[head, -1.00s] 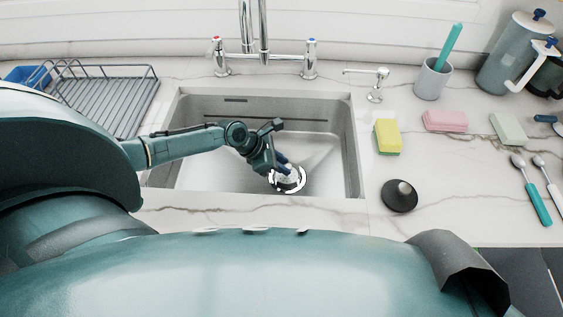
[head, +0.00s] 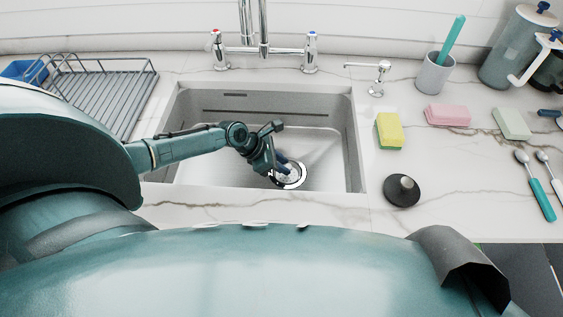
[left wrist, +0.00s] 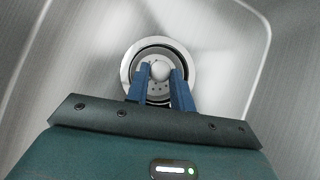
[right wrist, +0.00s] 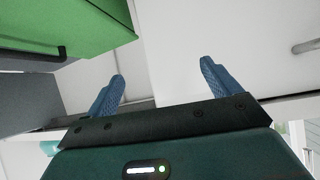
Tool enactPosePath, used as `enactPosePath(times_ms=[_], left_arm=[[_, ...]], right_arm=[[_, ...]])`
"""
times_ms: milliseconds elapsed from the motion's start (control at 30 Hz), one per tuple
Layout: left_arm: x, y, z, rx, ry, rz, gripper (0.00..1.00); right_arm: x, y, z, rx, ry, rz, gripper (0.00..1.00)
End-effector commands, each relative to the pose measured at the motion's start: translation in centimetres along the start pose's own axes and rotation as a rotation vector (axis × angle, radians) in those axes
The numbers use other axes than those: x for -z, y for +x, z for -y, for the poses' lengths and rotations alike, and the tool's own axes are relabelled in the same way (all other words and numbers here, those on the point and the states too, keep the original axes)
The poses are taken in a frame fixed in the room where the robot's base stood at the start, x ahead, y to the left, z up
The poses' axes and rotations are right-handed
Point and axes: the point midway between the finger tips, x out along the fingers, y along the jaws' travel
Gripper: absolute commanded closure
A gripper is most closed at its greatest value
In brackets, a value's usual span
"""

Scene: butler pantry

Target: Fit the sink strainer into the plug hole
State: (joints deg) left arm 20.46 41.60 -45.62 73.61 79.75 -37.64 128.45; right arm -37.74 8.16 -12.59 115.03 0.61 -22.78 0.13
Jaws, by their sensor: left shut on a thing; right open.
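The sink strainer (left wrist: 153,92) is a pale perforated disc with a round knob. My left gripper (left wrist: 160,72) is shut on its knob, down in the sink basin (head: 215,168). The plug hole (left wrist: 187,66) shows as a bright metal ring around the strainer, with a dark gap along its far side. The fingers hide part of the strainer, and I cannot tell whether it is fully seated. In the head view the left gripper (head: 281,167) reaches down to the ring. My right gripper (right wrist: 162,85) is open and empty, seen only in its wrist view.
A black stopper (head: 402,191) and a yellow-green sponge (head: 389,131) lie right of the sink. Taps (head: 310,55) stand behind it, and a dish rack (head: 100,95) is at the left. A green panel (right wrist: 75,25) shows in the right wrist view.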

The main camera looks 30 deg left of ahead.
Motion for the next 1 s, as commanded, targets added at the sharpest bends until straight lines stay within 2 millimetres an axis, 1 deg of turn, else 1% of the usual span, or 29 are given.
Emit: enactPosePath(times_ms=[100,133,400,767,867,1000], left_arm=[[0.2,0.3,0.0,0.0,-0.001,0.001,1.0],[0.1,0.2,0.0,0.0,0.0,0.001,0.74],[0.1,0.2,0.0,0.0,0.0,0.0,0.52],[0.2,0.2,0.0,0.0,0.0,-0.001,0.51],[0.2,-1.4,0.0,0.0,0.001,-0.002,0.51],[0.2,-4.6,0.0,-0.001,0.002,-0.003,0.51]], right_arm=[[0.0,0.2,0.0,-0.001,-0.001,-0.004,0.11],[0.1,0.2,-0.1,-0.001,-0.001,-0.004,0.11],[0.1,0.1,0.0,0.0,-0.001,-0.003,0.11],[-0.5,-0.1,0.0,-0.001,0.001,0.008,0.11],[-0.9,-0.2,-0.2,-0.007,0.002,0.026,0.11],[-1.3,-0.3,-0.3,-0.009,0.0,0.043,0.11]])
